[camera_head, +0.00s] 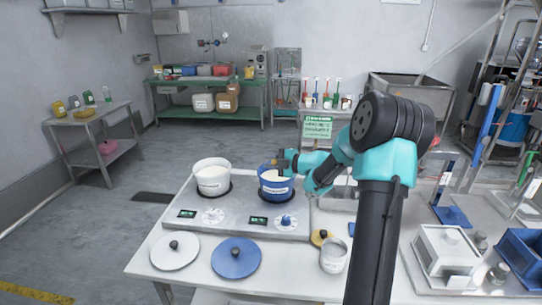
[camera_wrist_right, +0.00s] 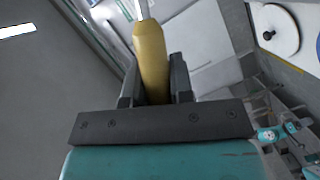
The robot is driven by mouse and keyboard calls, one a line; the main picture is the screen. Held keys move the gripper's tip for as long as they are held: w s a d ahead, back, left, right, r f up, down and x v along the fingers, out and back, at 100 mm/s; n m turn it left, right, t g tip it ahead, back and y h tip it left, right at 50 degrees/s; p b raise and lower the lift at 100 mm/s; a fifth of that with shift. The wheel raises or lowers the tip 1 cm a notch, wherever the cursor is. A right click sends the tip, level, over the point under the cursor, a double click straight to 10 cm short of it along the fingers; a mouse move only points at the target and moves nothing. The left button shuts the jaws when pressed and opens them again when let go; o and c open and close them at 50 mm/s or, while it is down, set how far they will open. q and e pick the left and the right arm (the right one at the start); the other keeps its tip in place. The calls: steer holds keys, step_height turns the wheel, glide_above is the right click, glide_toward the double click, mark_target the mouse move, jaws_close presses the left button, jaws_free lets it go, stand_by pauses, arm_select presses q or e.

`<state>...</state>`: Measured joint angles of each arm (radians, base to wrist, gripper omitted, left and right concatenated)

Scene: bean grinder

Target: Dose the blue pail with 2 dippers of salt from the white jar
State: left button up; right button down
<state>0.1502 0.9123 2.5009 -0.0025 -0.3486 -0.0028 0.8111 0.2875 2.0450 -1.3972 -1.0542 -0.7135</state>
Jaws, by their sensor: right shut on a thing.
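The blue pail (camera_head: 276,190) stands open on the right plate of the scale unit, with white contents inside. My right gripper (camera_head: 281,164) is over its rim. In the right wrist view the jaws (camera_wrist_right: 155,85) are shut on the yellow handle (camera_wrist_right: 151,55) of a dipper; its metal shaft runs out of the top of that view. The dipper's bowl is hidden or out of view, so its load cannot be told. A small whitish open jar (camera_head: 333,256) stands at the front right; its contents are unclear. My left gripper is not in view.
A white pail (camera_head: 212,182) with white contents stands on the left plate. A white box (camera_head: 447,253) and a blue bin (camera_head: 521,256) stand at right.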

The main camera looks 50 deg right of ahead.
steer(key=shift+s+a+f+n, duration=0.3)
steer(key=shift+f+n, duration=0.1)
steer(key=shift+f, duration=0.2)
steer(key=shift+w+d+r, duration=0.1)
stand_by(0.5)
steer(key=w+d+r+m+g, duration=0.1)
steer(key=w+d+r+m, duration=0.1)
steer(key=r, duration=0.2)
steer(key=w+d+r+m+g+y, duration=0.1)
steer(key=w+d+r+m, duration=0.1)
steer(key=d+r+m, duration=0.1)
steer(key=shift+w+d+r+m+g, duration=0.3)
steer(key=shift+w+d+r, duration=0.1)
steer(key=shift+r, duration=0.45)
steer(key=w+d+r+m+g+y, duration=0.1)
steer(key=w+d+r+m+g, duration=0.1)
steer(key=w+d+m, duration=0.2)
steer(key=shift+w+d+r+m+y, duration=0.35)
steer(key=shift+w+d, duration=1.3)
steer(key=shift+d, duration=0.55)
steer(key=shift+g, duration=0.3)
